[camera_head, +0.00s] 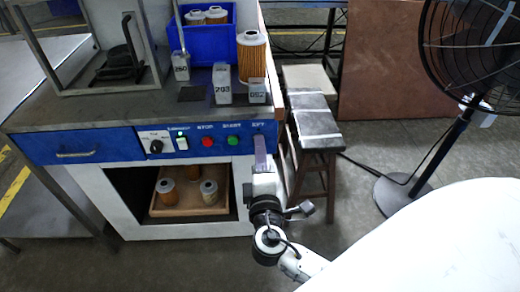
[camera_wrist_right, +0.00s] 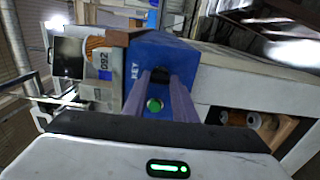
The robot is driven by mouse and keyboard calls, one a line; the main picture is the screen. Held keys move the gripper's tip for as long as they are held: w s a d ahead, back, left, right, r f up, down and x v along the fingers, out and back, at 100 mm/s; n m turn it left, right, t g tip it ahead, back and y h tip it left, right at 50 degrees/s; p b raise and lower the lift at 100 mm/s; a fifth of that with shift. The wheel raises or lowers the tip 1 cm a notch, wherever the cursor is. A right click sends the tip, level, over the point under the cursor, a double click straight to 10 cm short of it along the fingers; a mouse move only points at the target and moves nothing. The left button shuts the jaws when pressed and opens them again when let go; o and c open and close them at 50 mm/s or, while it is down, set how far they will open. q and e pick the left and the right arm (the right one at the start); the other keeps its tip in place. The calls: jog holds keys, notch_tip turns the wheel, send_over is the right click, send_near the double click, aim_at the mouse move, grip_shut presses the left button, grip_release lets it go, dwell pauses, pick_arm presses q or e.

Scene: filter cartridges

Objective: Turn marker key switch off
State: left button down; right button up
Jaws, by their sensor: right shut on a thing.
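The blue control panel (camera_head: 110,146) runs along the bench front. My right gripper (camera_head: 260,137) reaches its right end, where the marker key switch sits; the gripper hides the switch in the head view. In the right wrist view the two purple-grey fingers of the gripper (camera_wrist_right: 160,76) meet the panel below a "KEY" label. They are shut on the dark key switch (camera_wrist_right: 160,73), which shows only as a small dark patch between the tips. Its exact turn angle cannot be told. My left gripper is in neither view.
Left of the gripper are a green button (camera_head: 233,141), a red button (camera_head: 208,142), a lit green switch (camera_head: 182,143) and a black rotary knob (camera_head: 156,146). Filters stand in a tray (camera_head: 165,210) below. A stool (camera_head: 318,145) and fan (camera_head: 440,150) stand right.

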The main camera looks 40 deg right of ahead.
dwell(0.4)
jog(key=o, duration=1)
jog(key=shift+o, duration=0.2)
jog(key=shift+a, duration=0.1)
